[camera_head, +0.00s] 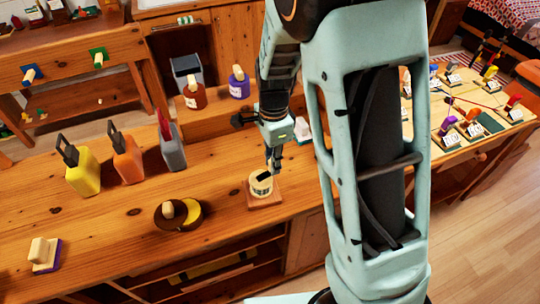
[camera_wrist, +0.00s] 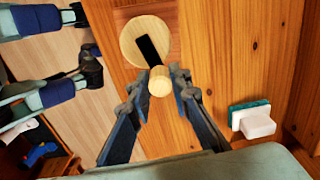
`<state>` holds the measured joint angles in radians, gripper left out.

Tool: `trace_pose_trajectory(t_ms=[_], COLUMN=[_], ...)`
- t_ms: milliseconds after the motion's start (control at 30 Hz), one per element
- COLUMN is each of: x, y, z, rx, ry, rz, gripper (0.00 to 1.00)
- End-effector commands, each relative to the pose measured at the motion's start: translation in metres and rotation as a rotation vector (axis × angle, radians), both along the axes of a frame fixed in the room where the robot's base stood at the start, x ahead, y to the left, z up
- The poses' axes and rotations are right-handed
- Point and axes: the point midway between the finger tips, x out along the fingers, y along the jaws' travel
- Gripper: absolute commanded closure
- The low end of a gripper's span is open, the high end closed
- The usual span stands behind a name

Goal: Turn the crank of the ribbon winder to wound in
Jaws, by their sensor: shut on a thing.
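The ribbon winder (camera_head: 265,199) stands on the wooden bench top, a cream round body on a small reddish-brown base. In the wrist view its round pale wooden top (camera_wrist: 130,42) carries a black crank arm (camera_wrist: 149,50) that ends in a pale wooden knob (camera_wrist: 159,84). The crank arm points toward the lower right of that view. My gripper (camera_head: 273,164) comes down on the winder from above. In the wrist view my gripper (camera_wrist: 159,92) has a finger on each side of the knob and is shut on it. In the head view the fingers partly hide the crank.
Yellow (camera_head: 83,172), orange (camera_head: 127,158) and grey (camera_head: 172,148) handled containers stand to the left. A round brown box (camera_head: 163,220) lies nearer the winder. A white-and-green block (camera_wrist: 257,123) lies right of my gripper. The bench around the winder's base is clear.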

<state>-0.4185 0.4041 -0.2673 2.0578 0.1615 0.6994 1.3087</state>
Motion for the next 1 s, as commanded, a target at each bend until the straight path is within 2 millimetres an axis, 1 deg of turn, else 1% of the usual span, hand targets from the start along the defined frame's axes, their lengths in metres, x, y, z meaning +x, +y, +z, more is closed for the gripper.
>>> trace_pose_trajectory(t_ms=[33, 567, 1000], x=[-0.003, -0.022, -0.037], y=[0.000, -0.005, -0.001], z=[0.003, 0.005, 0.005], rx=[0.000, -0.002, -0.001], ry=[0.003, 0.002, 0.000], rz=[-0.044, -0.548, -0.966], gripper=[1.00, 1.00, 1.00])
